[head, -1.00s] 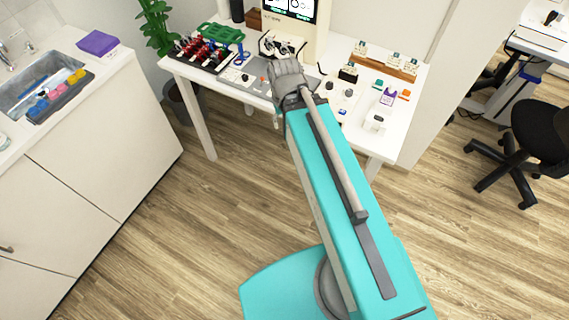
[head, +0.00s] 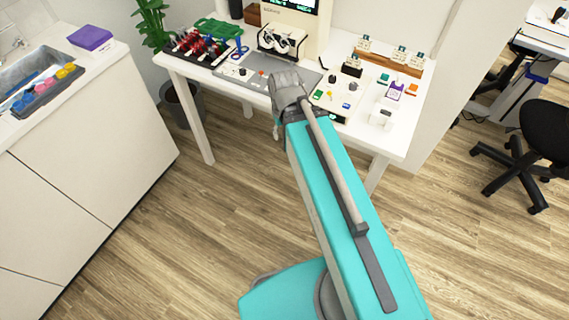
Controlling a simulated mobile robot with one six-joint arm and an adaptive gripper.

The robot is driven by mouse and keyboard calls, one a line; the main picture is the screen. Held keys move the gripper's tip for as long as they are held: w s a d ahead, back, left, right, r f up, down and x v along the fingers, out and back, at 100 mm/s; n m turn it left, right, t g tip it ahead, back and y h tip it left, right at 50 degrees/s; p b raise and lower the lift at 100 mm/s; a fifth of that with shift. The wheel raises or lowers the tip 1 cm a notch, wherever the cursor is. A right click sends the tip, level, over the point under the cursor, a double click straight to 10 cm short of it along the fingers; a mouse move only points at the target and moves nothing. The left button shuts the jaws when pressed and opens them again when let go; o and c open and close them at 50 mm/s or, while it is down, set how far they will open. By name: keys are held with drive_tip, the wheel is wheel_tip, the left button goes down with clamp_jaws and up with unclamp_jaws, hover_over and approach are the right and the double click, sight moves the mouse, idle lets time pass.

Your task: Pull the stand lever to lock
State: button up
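The eye test instrument (head: 290,38) stands at the back of the white table, with a screen on top and two dark-ringed eyepieces at its front. A grey base plate (head: 240,72) lies before it, with a small red knob (head: 262,73) on it. I cannot tell whether this knob belongs to the stand lever, and I make out no other lever. My arm's grey wrist (head: 287,88) is at the table's front edge, in front of the plate and covering part of it. My gripper's fingers are too small and hidden to read.
A rack of red-and-black items (head: 198,46) and a green tray (head: 222,29) stand left on the table. A control panel (head: 337,92) and a wooden rack (head: 392,60) stand right. A sink counter (head: 105,62) is left, an office chair (head: 545,135) right. The floor between is clear.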

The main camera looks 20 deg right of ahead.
wheel_tip(320, 180, down, 15)
drive_tip(key=b, duration=1.4)
drive_tip(key=shift+a, duration=0.1)
idle(0.7)
